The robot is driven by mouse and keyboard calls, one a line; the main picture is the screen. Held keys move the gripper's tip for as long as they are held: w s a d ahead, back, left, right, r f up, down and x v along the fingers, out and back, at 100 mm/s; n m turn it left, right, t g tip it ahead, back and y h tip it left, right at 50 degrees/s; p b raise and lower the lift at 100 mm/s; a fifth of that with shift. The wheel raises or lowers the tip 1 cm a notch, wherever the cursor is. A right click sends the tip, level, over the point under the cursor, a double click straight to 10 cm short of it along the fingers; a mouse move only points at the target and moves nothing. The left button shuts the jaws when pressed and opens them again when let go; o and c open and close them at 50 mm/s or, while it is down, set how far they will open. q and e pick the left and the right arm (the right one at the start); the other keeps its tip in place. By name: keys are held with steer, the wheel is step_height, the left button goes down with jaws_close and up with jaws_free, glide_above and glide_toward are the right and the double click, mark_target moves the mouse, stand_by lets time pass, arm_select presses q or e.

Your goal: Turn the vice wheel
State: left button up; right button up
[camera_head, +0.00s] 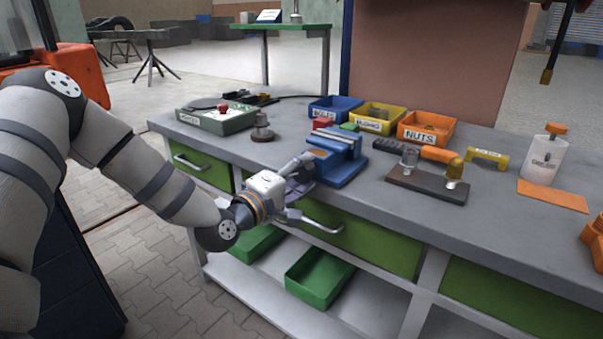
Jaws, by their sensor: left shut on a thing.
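A blue vice (337,152) stands near the front edge of the grey workbench. My left gripper (304,178) is at the front of the vice, over the bench edge, and is shut on the vice wheel (302,190). Most of the wheel is hidden behind the fingers; only a part of its rim shows. My right gripper is not in view.
Blue, yellow and orange bins (427,129) stand behind the vice. A dark block with fittings (428,184) lies to its right, and a green-grey tray (216,118) to its left. Drawer handles (322,222) stick out below the bench edge.

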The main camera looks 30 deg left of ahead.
arm_select(q)
steer(key=n, duration=0.2)
steer(key=shift+a+r+n, duration=0.1)
steer(key=shift+n, duration=0.3)
steer(key=n, duration=0.2)
steer(key=shift+n, duration=0.4)
steer(key=n+b, duration=0.1)
steer(key=n, duration=0.1)
steer(key=shift+n, duration=0.4)
steer(key=n, duration=0.2)
steer(key=shift+n+b, duration=0.3)
steer(key=shift+b, duration=0.1)
steer(key=n+b, duration=0.1)
steer(key=n, duration=0.1)
steer(key=shift+n, duration=0.4)
steer(key=n+b, duration=0.2)
steer(key=n, duration=0.1)
steer(key=shift+a+n, duration=0.1)
steer(key=shift+n, duration=0.2)
steer(key=n+b, duration=0.2)
steer(key=n, duration=0.1)
steer(key=shift+n, duration=0.4)
steer(key=shift+n+b, duration=0.75)
steer(key=shift+n, duration=0.15)
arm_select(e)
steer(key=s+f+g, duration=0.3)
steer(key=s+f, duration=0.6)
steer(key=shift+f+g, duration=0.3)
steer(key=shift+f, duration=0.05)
